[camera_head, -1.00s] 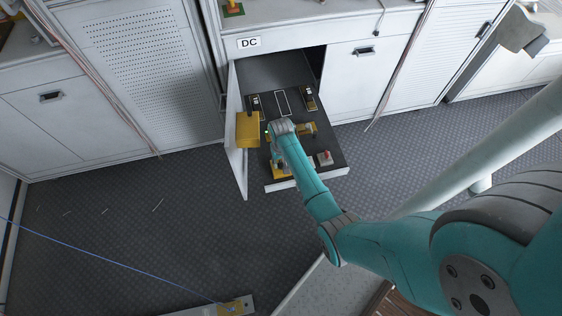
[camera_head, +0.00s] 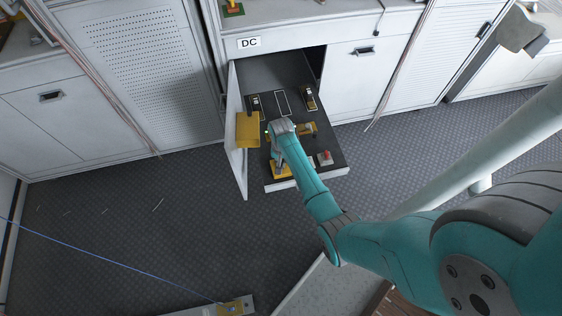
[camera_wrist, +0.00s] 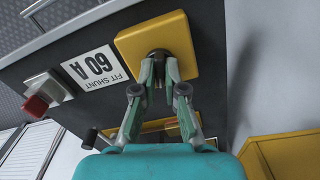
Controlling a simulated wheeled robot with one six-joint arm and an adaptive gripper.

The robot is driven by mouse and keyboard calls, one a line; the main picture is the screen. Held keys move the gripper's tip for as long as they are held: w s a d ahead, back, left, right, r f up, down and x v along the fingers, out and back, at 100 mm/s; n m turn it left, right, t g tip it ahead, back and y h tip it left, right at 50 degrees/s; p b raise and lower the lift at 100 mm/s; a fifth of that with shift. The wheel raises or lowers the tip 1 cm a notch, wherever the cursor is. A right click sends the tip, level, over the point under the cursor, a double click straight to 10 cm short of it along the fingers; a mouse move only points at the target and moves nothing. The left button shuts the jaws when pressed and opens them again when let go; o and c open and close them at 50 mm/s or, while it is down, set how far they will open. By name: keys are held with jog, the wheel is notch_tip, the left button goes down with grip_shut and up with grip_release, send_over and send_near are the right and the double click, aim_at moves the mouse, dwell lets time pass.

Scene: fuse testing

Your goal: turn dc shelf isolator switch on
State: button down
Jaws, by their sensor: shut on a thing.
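The isolator switch is a yellow square block with a dark knob (camera_wrist: 158,54) in its middle, at the top centre of the wrist view. In the head view its yellow block (camera_head: 281,171) sits near the front left of the pulled-out DC shelf (camera_head: 337,172). My gripper (camera_wrist: 160,72) points at the block's face, with its fingertips closed on the dark knob. The fingers partly cover the knob, so its exact turn angle cannot be told. In the head view my arm hides much of the gripper.
A label reading "60A FIT SHUNT" (camera_wrist: 95,67) lies beside the switch. A red-knobbed switch (camera_head: 326,156) stands at the shelf's front right. The open white door (camera_head: 236,150) with a yellow holder (camera_head: 247,129) stands close on the left.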

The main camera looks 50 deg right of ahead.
jog(key=m, duration=0.4)
jog(key=shift+m, duration=2.2)
jog(key=c, duration=1.2)
grip_release()
jog(key=shift+c, duration=0.2)
notch_tip(320, 180, up, 12)
